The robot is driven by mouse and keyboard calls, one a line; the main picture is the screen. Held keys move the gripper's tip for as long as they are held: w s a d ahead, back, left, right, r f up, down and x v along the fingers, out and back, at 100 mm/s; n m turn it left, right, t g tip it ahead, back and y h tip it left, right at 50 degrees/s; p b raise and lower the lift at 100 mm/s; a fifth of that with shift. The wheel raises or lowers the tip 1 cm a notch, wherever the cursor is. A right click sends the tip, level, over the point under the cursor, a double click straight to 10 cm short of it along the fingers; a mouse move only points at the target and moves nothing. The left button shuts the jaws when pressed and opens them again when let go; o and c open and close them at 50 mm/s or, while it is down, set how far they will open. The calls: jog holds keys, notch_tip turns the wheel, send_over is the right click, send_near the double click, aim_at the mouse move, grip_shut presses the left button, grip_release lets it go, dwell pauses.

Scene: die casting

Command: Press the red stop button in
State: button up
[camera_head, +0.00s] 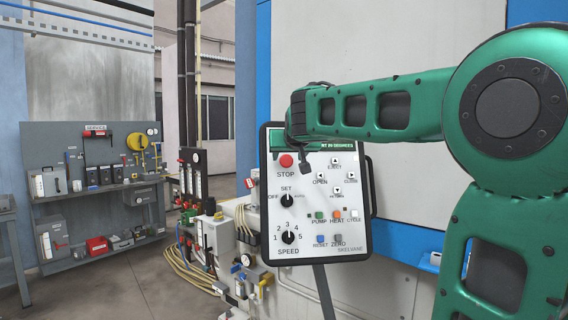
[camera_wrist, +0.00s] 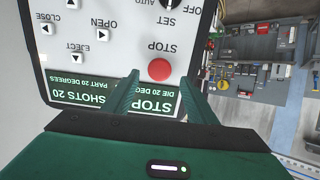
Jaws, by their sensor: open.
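The red stop button (camera_head: 286,160) is a round button at the upper left of a white control panel (camera_head: 262,229) with a black frame, above the word STOP. It also shows in the wrist view as a red disc (camera_wrist: 159,69), with the panel upside down. My gripper (camera_wrist: 159,78) is open, its two green fingers apart and empty. In that view the fingertips lie to either side of the button; whether they touch the panel I cannot tell. In the head view my arm reaches in from the right and ends above the button, hiding part of the green display (camera_head: 336,146).
Arrow keys, a SET knob (camera_head: 287,200), a SPEED knob (camera_head: 288,237) and small coloured buttons share the panel. Valves and hoses (camera_head: 235,250) stand at its lower left. A grey tool board (camera_head: 90,190) is farther left, with open floor before it.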

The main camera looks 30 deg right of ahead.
aim_at(286, 159)
jog(key=x, duration=0.5)
jog(key=shift+s, duration=0.1)
grip_shut()
